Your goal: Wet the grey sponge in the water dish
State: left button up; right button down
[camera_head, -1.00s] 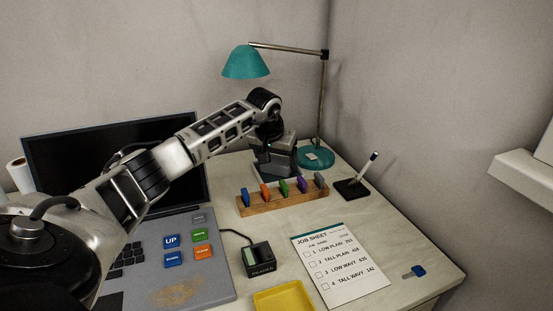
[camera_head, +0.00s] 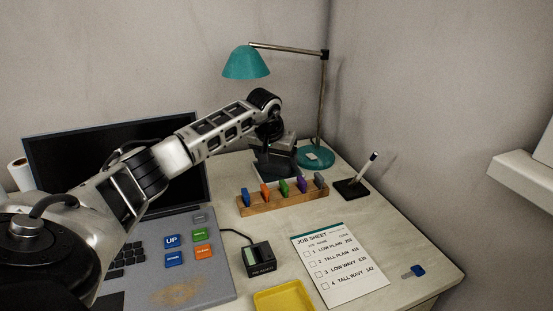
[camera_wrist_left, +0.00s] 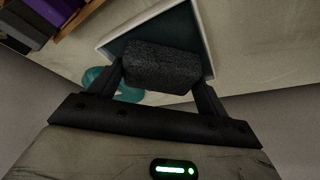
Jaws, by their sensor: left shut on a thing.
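My left gripper (camera_wrist_left: 158,85) is shut on the grey sponge (camera_wrist_left: 160,66), a dark, rough block held between its two fingers. In the wrist view the sponge overlaps the water dish (camera_wrist_left: 120,36), which has a pale rim and a dark teal inside. I cannot tell whether the sponge touches the water or the bottom. In the head view my left gripper (camera_head: 274,142) points down at the back of the desk, beside the lamp base. The sponge and most of the dish are hard to make out there. My right gripper is not in view.
A teal lamp (camera_head: 247,63) stands behind, its base (camera_head: 318,157) close to the gripper. A wooden rack (camera_head: 283,204) with several coloured pieces stands in front. A laptop (camera_head: 205,270), job sheet (camera_head: 340,268), yellow tray (camera_head: 284,299) and pen stand (camera_head: 352,189) lie around.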

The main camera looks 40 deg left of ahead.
aim_at(279, 158)
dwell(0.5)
pick_arm(q)
notch_tip(279, 158, up, 4)
jog(key=p, duration=0.3)
jog(key=shift+f, duration=0.25)
jog(key=shift+r+p, duration=0.7)
notch_tip(279, 158, up, 2)
jog(key=shift+r+p, duration=0.1)
jog(key=shift+p, duration=0.9)
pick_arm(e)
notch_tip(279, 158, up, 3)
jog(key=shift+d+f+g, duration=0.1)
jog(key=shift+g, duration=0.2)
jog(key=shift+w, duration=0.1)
